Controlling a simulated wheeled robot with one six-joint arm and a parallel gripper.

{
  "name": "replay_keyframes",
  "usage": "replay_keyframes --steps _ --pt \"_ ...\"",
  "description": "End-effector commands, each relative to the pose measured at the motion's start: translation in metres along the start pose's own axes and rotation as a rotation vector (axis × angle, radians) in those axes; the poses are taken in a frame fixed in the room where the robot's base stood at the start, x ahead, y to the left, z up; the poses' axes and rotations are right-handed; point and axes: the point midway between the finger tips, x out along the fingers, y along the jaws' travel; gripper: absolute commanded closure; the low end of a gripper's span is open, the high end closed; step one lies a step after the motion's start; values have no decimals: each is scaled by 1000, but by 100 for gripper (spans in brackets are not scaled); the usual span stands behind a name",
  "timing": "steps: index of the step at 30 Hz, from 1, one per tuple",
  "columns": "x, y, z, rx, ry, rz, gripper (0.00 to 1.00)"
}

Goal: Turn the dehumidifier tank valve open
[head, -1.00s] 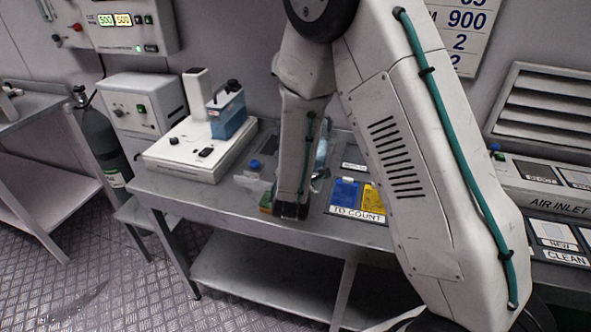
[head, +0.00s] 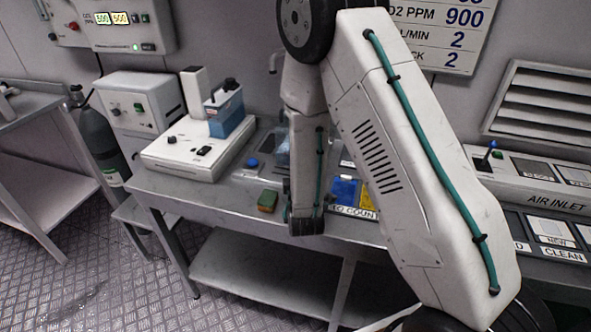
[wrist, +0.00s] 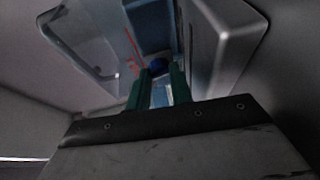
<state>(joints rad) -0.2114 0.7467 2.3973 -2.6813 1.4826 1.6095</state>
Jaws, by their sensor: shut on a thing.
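The knob's angle is too dark and small to tell. In the head view my arm hangs over the bench, and my gripper and the held knob are hidden.
The metal bench (head: 190,200) carries a white device with a blue block (head: 228,115), a green and orange sponge-like block (head: 268,200) and blue and yellow trays (head: 345,190). A dark gas cylinder (head: 98,135) stands left. An air inlet panel (head: 545,185) is at right.

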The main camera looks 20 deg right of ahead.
Motion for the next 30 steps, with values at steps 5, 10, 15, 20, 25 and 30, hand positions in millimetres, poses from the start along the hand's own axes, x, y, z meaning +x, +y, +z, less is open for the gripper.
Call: replay_keyframes --steps 5,10,15,20,25,30 --pt "0 -1 1 30 1 10 100" --pt "0 -1 1 37 2 13 100" --pt "0 -1 1 37 2 13 100" --pt "0 -1 1 37 2 13 64" --pt "0 -1 0 36 3 12 56" --pt "0 -2 0 36 4 11 56"
